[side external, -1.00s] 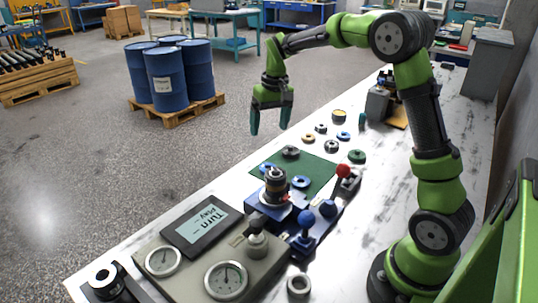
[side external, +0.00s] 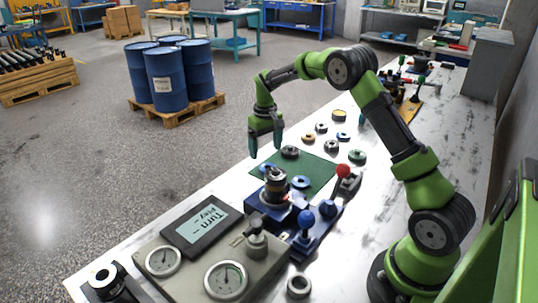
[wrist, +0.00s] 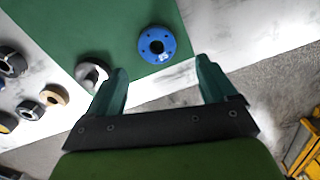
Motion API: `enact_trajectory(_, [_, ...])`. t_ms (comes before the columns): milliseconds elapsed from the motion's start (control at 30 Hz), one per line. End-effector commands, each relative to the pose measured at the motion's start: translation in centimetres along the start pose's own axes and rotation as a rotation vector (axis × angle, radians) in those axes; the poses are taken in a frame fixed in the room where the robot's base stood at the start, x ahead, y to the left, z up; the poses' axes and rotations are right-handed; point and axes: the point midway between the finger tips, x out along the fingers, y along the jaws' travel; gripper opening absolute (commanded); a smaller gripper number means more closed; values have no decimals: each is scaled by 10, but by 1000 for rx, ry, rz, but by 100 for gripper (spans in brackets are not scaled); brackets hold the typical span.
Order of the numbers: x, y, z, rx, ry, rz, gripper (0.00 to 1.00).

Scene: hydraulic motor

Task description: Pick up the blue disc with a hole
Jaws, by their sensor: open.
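A blue disc with a hole (wrist: 165,36) lies flat on the green mat, and in the side view this blue disc (side external: 267,167) sits near the mat's left edge. A second blue ring (side external: 301,182) lies nearer the middle of the mat. My gripper (side external: 265,151) hangs above the mat's far-left edge, fingers pointing down, open and empty. In the wrist view my gripper (wrist: 160,64) has its two teal fingers spread, with the blue disc just beyond the tips and roughly centred between them. The disc is not touched.
A grey ring (wrist: 90,74) lies at the mat's corner, close to the left finger. Several other rings, including an orange one (wrist: 54,95), lie off the green mat (wrist: 95,25).

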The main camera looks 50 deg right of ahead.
Motion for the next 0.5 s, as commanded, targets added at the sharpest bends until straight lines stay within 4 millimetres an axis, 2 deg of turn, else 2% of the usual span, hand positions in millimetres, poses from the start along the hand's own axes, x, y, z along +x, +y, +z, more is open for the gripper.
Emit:
enact_trajectory(233, [19,1,2,1,-2,0,85])
enact_trajectory(500, [58,4,6,1,-2,-1,85])
